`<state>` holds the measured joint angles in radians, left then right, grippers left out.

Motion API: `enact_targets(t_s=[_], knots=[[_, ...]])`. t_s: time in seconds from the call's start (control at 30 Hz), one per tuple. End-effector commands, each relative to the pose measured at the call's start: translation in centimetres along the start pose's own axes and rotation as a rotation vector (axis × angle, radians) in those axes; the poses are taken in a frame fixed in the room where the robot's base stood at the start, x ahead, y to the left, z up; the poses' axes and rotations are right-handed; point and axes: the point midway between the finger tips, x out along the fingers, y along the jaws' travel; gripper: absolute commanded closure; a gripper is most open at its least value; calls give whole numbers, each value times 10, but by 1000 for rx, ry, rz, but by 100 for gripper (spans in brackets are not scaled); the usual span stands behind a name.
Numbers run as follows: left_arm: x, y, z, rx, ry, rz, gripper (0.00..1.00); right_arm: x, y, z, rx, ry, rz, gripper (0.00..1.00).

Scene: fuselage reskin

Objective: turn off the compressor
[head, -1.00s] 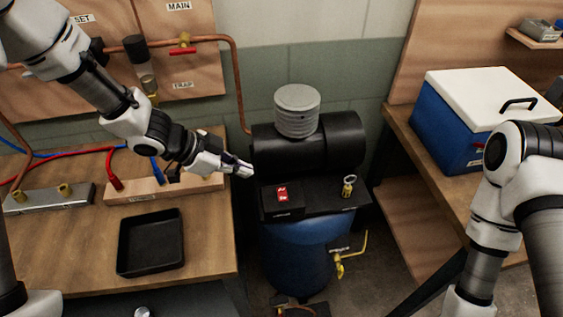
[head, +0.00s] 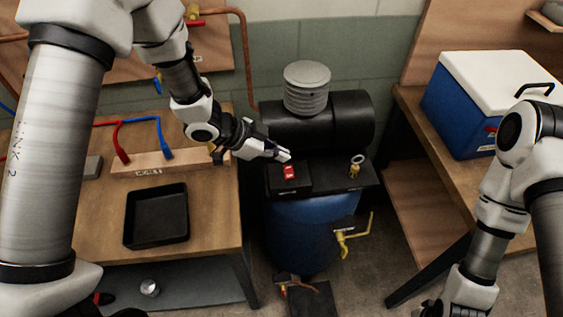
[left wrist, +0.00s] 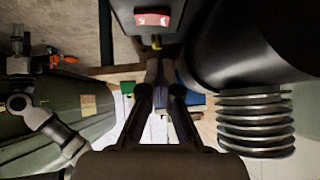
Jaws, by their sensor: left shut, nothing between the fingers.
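The compressor has a blue tank (head: 300,230), a black motor body (head: 345,120) and a ridged grey filter (head: 307,88) on top. Its red switch (head: 289,173) sits on a black box at the front left of the top plate. My left gripper (head: 284,155) is shut and empty, with its tips just above and behind the switch; I cannot tell whether they touch anything. In the left wrist view the red switch (left wrist: 152,18) is at the top, beyond the shut fingertips (left wrist: 157,45). My right gripper (head: 430,308) is only partly in view at the bottom edge.
A yellow fitting with a ring (head: 355,165) stands right of the switch, and a yellow valve (head: 350,236) sticks out lower down. The left bench holds a black tray (head: 157,215) and a wooden hose block (head: 160,160). A blue cooler (head: 465,105) stands on the right bench.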

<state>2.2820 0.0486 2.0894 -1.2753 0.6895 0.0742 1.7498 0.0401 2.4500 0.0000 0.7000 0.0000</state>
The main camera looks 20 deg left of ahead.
Motion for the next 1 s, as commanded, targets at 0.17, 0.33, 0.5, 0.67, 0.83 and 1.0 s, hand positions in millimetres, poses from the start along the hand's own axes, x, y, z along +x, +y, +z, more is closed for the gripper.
enact_targets(t_s=[0.17,0.33,0.5,0.67,0.83,1.0], knots=[[26,0,17,-3,0,2,100,-6,0,0,0,0,0,60],[36,0,27,-1,1,0,100,-8,0,0,0,0,0,60],[37,0,28,0,1,0,100,-7,0,0,0,0,0,60],[38,0,29,0,1,0,100,-7,0,0,0,0,0,60],[40,-1,31,0,0,0,100,-7,0,0,0,0,0,60],[40,1,31,-1,-1,1,100,-7,0,0,0,0,0,60]])
